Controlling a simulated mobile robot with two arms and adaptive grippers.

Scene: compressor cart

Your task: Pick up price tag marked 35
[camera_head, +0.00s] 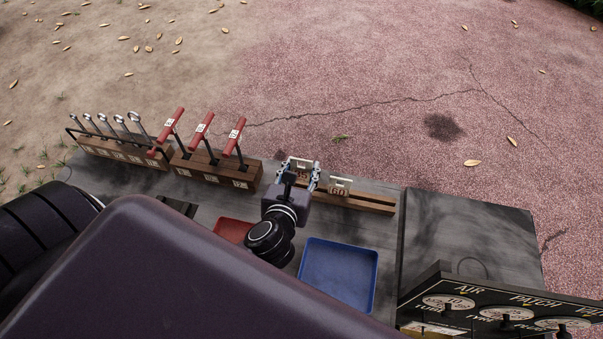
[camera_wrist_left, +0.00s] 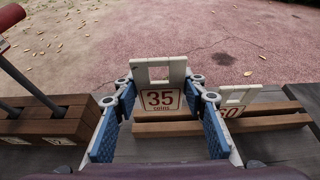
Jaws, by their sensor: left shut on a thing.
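The price tag marked 35 (camera_wrist_left: 160,99) is an off-white plate with a dark red border and an open rectangular frame on top. It stands upright at the wooden rail (camera_wrist_left: 276,123), between the fingertips of my left gripper (camera_wrist_left: 160,86). The gripper is shut on its side edges. In the head view the tag (camera_head: 301,163) shows at the left end of the rail, partly covered by my left gripper (camera_head: 299,174). I cannot tell whether its lower edge still sits in the rail. My right gripper is not in view.
A second tag marked 60 (camera_head: 339,188) stands on the rail just right. Wooden blocks with red-handled tools (camera_head: 219,165) and metal hooks (camera_head: 118,150) stand left. A red tray (camera_head: 231,229) and an empty blue tray (camera_head: 338,275) lie nearer. A dial panel (camera_head: 500,305) is at lower right.

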